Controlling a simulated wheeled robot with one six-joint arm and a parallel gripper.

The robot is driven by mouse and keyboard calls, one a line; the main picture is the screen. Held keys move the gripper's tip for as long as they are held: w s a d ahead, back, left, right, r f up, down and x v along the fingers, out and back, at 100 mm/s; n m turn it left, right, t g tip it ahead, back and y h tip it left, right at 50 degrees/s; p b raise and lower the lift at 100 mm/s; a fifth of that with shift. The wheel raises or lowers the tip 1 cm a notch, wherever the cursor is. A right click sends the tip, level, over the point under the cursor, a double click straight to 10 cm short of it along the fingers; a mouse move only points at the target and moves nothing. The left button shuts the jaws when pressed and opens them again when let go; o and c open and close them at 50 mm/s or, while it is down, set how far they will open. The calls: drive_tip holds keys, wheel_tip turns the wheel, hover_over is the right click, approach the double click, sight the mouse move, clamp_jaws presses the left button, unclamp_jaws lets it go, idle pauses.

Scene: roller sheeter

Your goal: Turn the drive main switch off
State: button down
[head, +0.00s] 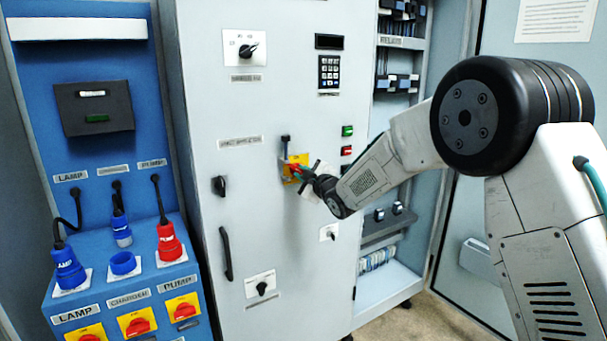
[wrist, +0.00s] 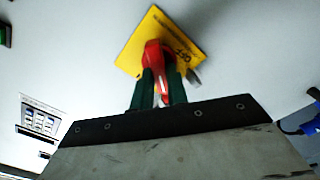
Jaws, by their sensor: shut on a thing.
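The drive main switch, a red rotary handle (wrist: 155,54) on a square yellow plate (wrist: 133,52), is on the grey cabinet front. In the wrist view my gripper (wrist: 160,84) is shut on the red handle, with one dark finger on each side. The plate looks tilted in that view, and lettering like "OFF" shows at its right side. In the head view the handle (head: 293,168) and yellow plate (head: 303,159) are partly hidden by my gripper (head: 299,172), which reaches in from the right. I cannot tell the handle's exact angle.
A dark lever-like part (head: 286,143) is just above the plate. A black door handle (head: 226,254), a rotary knob (head: 219,186), a keypad (head: 329,73) and green and red buttons (head: 347,131) surround it. A blue socket panel (head: 120,225) stands left.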

drive_tip(key=n, duration=0.3)
drive_tip(key=shift+f+n, duration=0.1)
drive_tip(key=shift+n, duration=0.3)
drive_tip(key=shift+a+f+n, duration=0.1)
drive_tip(key=shift+f+n, duration=0.05)
drive_tip(key=shift+n, duration=1.65)
drive_tip(key=c, duration=1.4)
unclamp_jaws()
drive_tip(key=v, duration=0.7)
drive_tip(key=shift+s+d, duration=0.25)
drive_tip(key=shift+s, duration=0.1)
